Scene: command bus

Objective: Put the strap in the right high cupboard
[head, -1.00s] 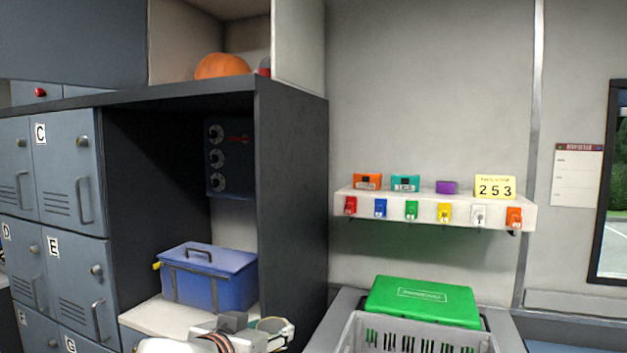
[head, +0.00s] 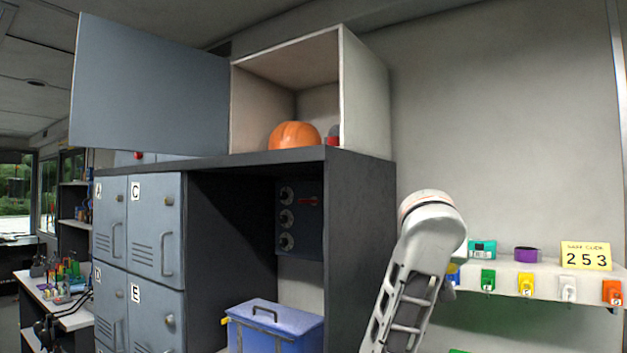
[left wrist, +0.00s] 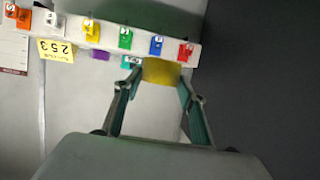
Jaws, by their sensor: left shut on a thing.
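The strap (left wrist: 162,70) shows in the left wrist view as a small yellow piece between the fingertips of my left gripper (left wrist: 160,78), which is shut on it. Its full shape cannot be made out. In the head view my left arm rises at the right of the locker unit, and I cannot make out its fingers or the strap there. The high cupboard (head: 366,100) stands on top of the unit with its grey door (head: 150,90) swung open to the left. An orange, pumpkin-like thing (head: 294,135) is inside it. My right gripper is not in view.
A red and grey item (head: 333,135) stands beside the orange thing. A wall shelf with coloured tags and a yellow 253 card (head: 586,256) is at the right. A blue box (head: 275,328) sits in the unit's open bay. Lockers (head: 155,225) are at the left.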

